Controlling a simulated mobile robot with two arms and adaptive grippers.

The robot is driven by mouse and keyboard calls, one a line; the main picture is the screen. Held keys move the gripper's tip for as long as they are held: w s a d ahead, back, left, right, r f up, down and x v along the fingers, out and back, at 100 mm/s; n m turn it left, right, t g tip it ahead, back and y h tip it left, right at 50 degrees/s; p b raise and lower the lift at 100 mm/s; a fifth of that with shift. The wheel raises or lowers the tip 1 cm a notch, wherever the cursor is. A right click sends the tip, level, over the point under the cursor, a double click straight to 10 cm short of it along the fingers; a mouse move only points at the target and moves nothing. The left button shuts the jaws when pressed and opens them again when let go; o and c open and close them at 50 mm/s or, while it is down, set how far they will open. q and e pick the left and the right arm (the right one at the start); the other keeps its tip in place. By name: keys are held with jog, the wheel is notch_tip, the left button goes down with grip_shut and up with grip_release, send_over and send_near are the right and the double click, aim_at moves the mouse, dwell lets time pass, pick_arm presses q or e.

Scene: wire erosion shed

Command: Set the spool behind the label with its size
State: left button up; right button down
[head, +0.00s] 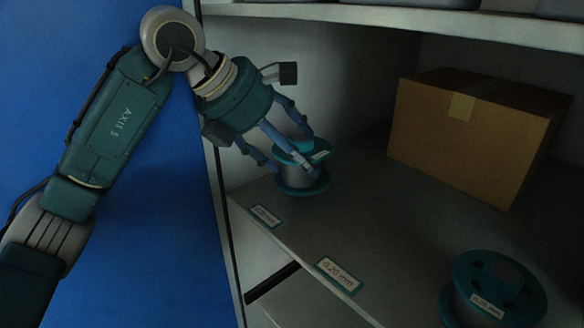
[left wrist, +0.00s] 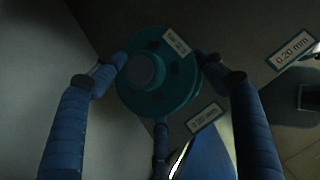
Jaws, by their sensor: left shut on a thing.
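A spool (head: 303,176) with teal flanges and a grey winding is upright at the left end of the shelf, behind the leftmost label (head: 265,215). My left gripper (head: 292,160) reaches down from above and is shut on it. In the left wrist view the fingers are around the spool (left wrist: 150,100), whose small white tag is too dim to read. I cannot tell whether it touches the shelf. The leftmost label's size is hard to read. A second shelf-edge label (head: 338,274) reads 0.20 mm. My right gripper is out of view.
Another teal spool (head: 484,268), its tag hard to read, stands at the front right of the shelf (head: 375,225). A cardboard box (head: 470,135) stands behind. The left side wall is close to my gripper. Shelf behind the 0.20 mm label is clear.

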aim_at(283, 167)
pick_arm(q)
jog(key=shift+f, duration=0.7)
notch_tip(283, 167, down, 2)
jog(key=shift+f+p, duration=0.1)
jog(key=shift+p, duration=0.5)
jog(key=shift+w+a+f+p, duration=0.1)
jog(key=shift+p, duration=0.25)
jog(key=shift+f, duration=0.25)
jog(key=o, duration=2)
jog(key=shift+f, duration=0.2)
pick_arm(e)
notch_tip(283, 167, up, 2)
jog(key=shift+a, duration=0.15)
